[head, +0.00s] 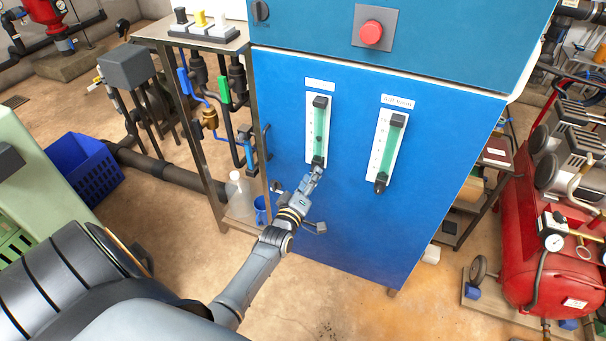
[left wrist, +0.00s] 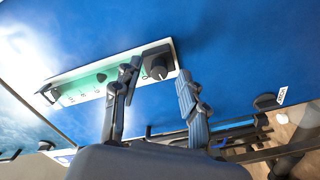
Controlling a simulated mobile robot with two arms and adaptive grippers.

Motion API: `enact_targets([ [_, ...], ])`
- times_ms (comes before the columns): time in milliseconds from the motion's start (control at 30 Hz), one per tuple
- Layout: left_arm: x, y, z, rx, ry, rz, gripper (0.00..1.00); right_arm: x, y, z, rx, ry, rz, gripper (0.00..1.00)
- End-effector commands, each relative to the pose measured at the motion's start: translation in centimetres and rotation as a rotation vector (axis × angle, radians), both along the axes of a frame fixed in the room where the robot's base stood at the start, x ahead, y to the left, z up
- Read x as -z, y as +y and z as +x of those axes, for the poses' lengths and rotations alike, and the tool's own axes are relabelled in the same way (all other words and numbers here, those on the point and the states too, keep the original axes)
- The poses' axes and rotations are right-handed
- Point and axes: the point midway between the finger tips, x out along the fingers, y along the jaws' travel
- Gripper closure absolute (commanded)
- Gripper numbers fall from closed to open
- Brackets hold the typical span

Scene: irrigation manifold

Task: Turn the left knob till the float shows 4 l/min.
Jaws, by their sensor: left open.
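The left flow meter (head: 314,130) is a white plate with a green tube on the blue cabinet front. Its black knob (left wrist: 158,64) sits at the plate's end in the left wrist view, with a white mark on its face. My left gripper (head: 316,172) is at the foot of this meter and hides part of the knob in the head view. In the left wrist view my left gripper (left wrist: 160,80) is open, its fingers apart to either side of the knob. I cannot tell whether they touch it. The float's reading is too small to read. My right gripper is not in view.
A second flow meter (head: 390,145) with its own black knob (head: 381,186) is to the right on the blue cabinet (head: 350,230). A red button (head: 371,32) sits above. A pipe rack (head: 205,150) stands at left, a red compressor (head: 550,260) at right.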

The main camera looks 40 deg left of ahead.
Motion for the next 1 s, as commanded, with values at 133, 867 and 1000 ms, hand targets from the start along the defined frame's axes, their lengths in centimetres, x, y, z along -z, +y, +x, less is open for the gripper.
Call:
enact_targets([
  [133,0.2,-0.7,-3.0,0.000,0.004,-0.001,0.57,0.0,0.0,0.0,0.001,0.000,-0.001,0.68],
  [867,0.0,-2.5,-10.7,-0.001,0.001,0.000,0.57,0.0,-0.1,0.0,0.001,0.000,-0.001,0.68],
  [1000,0.0,-2.5,-10.6,-0.001,0.001,0.000,0.57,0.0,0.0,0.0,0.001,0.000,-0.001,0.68],
])
